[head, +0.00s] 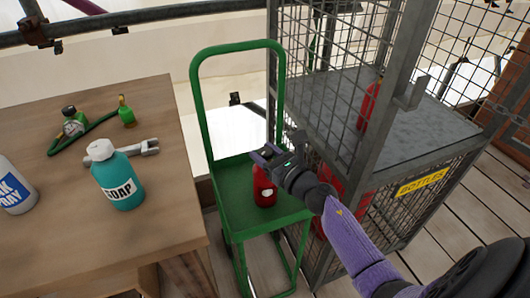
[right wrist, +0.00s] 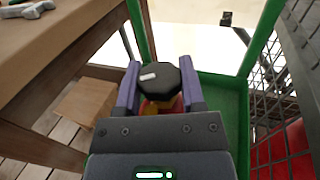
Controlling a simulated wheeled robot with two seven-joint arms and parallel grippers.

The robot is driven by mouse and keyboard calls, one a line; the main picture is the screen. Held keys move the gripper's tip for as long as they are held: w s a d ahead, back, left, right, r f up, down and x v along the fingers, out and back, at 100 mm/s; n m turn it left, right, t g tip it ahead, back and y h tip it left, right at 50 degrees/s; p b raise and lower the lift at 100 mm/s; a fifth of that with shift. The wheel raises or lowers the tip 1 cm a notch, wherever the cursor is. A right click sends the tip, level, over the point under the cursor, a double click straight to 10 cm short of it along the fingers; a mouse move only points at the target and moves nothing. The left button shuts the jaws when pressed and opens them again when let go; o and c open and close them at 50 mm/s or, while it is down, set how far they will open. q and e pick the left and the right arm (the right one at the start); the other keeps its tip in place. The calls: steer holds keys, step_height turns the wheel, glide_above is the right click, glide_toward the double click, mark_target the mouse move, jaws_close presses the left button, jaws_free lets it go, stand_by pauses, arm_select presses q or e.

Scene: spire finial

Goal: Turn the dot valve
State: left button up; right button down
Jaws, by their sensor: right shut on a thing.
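A red bottle (head: 264,187) with a white spot on its side stands upright on the green cart (head: 233,190) in the head view. My right gripper (head: 270,154) is over its top and hides its valve there. In the right wrist view, a black many-sided valve knob (right wrist: 165,84) with a short white mark sits between the two fingers of my right gripper (right wrist: 160,92), which is shut on it. A little yellow and red (right wrist: 165,106) of the bottle shows below the knob. My left gripper is not in view.
A wire cage (head: 375,110) with a "BOTTLES" sign (head: 421,183) holds other red bottles (head: 369,105) right of the cart.

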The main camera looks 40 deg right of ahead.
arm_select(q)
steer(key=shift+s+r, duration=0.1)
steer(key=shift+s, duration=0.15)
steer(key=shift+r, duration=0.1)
arm_select(e)
steer(key=shift+m+h, duration=0.3)
steer(key=shift+h, duration=0.4)
steer(key=m+h+p, duration=0.1)
steer(key=m+h, duration=0.1)
steer(key=h, duration=0.1)
steer(key=shift+m+h, duration=0.4)
steer(key=shift+m+g+h, duration=0.5)
steer(key=shift+m+h, duration=0.3)
steer(key=shift+h, duration=0.4)
steer(key=m+g+h, duration=0.1)
steer(key=m+h, duration=0.1)
steer(key=h, duration=0.1)
steer(key=shift+m+g+h+b, duration=0.3)
steer(key=shift+m+g+h, duration=0.5)
steer(key=shift+h, duration=0.2)
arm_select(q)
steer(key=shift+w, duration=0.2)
arm_select(e)
steer(key=shift+h, duration=0.3)
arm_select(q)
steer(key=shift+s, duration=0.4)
arm_select(e)
steer(key=shift+m+g, duration=0.4)
